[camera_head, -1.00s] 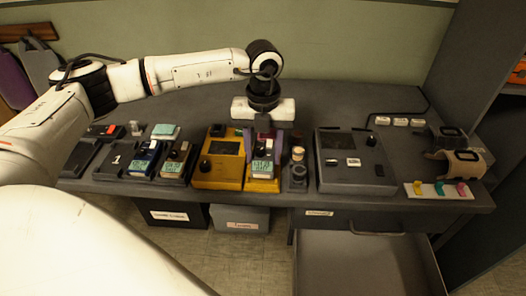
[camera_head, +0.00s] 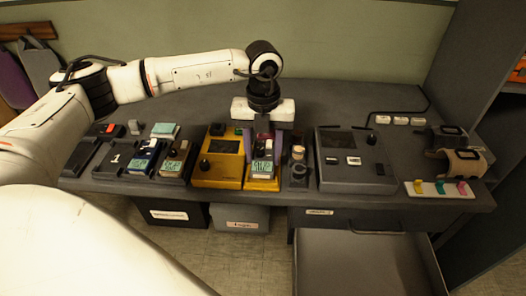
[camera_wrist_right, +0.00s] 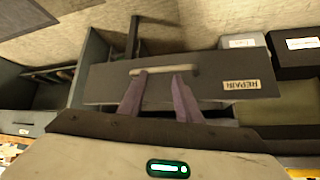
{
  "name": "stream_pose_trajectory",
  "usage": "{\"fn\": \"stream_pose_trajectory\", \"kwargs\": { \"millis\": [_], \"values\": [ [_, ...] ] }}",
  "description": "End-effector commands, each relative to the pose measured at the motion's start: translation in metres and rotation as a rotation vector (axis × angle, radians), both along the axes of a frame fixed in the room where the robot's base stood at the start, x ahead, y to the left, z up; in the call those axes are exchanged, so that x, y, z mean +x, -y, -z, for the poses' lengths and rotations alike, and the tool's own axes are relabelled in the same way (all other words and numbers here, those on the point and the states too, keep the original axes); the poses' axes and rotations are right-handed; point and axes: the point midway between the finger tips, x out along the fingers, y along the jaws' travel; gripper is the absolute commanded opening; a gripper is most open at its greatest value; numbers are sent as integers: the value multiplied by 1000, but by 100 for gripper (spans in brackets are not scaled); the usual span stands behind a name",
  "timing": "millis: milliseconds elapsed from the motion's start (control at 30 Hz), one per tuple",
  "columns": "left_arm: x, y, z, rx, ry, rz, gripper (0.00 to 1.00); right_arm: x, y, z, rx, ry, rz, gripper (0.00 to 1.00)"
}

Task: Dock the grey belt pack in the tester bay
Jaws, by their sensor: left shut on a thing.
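The yellow tester (camera_head: 218,172) stands near the table's front edge, with a dark screen and knob on its left part and a yellow bay (camera_head: 262,185) at its right. The grey belt pack (camera_head: 263,168), with a pale green screen, is at this bay. My left gripper (camera_head: 263,142) points down from above and is shut on the upper part of the pack. The gripper hides much of the pack's top, and I cannot tell if the pack is fully seated. My right gripper (camera_wrist_right: 160,78) shows in the right wrist view, its fingers apart and empty, before a drawer front.
Other packs stand in dark docks (camera_head: 172,168) at the left. A dark grey device (camera_head: 355,172) is right of the tester, with small cylinders (camera_head: 298,168) between. A tray of coloured clips (camera_head: 440,189) lies at the right. An open drawer (camera_head: 365,265) juts out below. The table's back is mostly clear.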

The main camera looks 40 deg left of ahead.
Motion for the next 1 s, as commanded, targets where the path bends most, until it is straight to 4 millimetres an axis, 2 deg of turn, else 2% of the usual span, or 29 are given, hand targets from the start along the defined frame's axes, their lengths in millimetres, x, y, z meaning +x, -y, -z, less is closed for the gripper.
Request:
{"fn": "stream_pose_trajectory", "kwargs": {
  "millis": [1000],
  "values": [
    [0,0,16,-1,1,0,17,-1,0,11,-1,-2,1,31]
  ]
}}
